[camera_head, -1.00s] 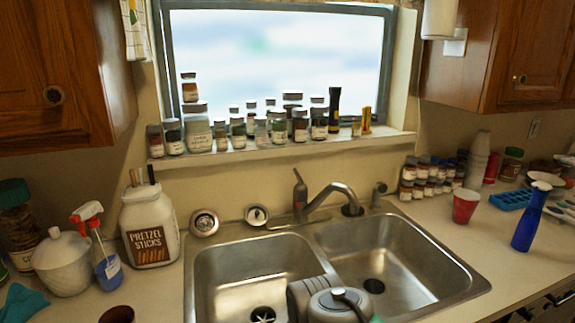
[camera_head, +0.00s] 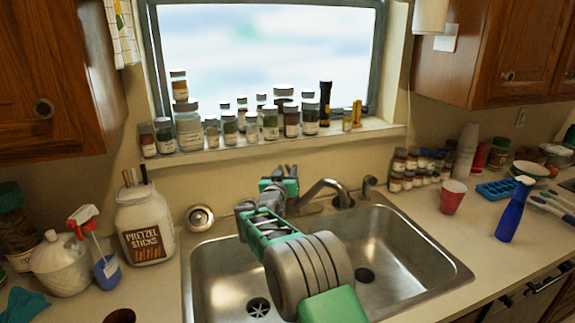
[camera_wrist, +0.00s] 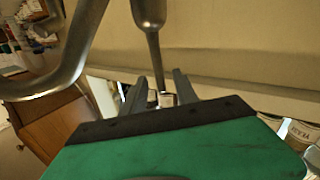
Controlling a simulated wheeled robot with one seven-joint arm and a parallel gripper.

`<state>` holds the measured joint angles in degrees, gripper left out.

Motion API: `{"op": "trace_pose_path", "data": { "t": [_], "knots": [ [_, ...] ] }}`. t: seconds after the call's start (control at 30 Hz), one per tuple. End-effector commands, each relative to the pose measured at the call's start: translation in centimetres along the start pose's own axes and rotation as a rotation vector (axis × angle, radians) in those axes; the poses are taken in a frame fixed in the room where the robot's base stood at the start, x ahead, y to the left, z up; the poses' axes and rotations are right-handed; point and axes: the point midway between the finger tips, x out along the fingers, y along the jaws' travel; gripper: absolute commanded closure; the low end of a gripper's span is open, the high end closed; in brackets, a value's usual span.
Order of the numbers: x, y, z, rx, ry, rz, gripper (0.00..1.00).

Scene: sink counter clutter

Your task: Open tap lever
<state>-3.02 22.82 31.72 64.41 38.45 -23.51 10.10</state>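The tap's curved spout (camera_head: 325,188) rises behind the double sink, and it also shows large at the left of the wrist view (camera_wrist: 72,72). The tap lever (camera_wrist: 153,45) hangs into the wrist view from the top, its thin end pointing between my fingers. In the head view the lever is hidden behind my gripper (camera_head: 283,174), which is at the tap's base below the window sill. In the wrist view my gripper (camera_wrist: 160,78) has its two fingers apart, one on each side of the lever's end. I cannot tell whether either finger touches it.
The steel sink (camera_head: 425,250) lies under my arm. Several spice jars line the window sill (camera_head: 215,155) above the tap. A pretzel jar (camera_head: 146,232) stands on the left; a red cup (camera_head: 452,197) and blue spray bottle (camera_head: 514,212) stand on the right.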

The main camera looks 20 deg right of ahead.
Motion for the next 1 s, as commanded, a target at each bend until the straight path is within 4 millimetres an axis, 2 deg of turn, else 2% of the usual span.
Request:
{"op": "trace_pose_path", "data": {
  "t": [0.17, 0.43, 0.87, 1.0],
  "knots": [
    [2.0, 0.0, -0.1, 0.000, -0.002, 0.000, 0.65],
    [2.3, 0.0, -0.1, 0.001, -0.001, -0.001, 0.65],
    [2.2, 0.0, -0.1, 0.001, -0.001, -0.001, 1.00],
    [2.2, 0.0, -0.1, 0.001, -0.001, -0.002, 1.00]
  ]
}}
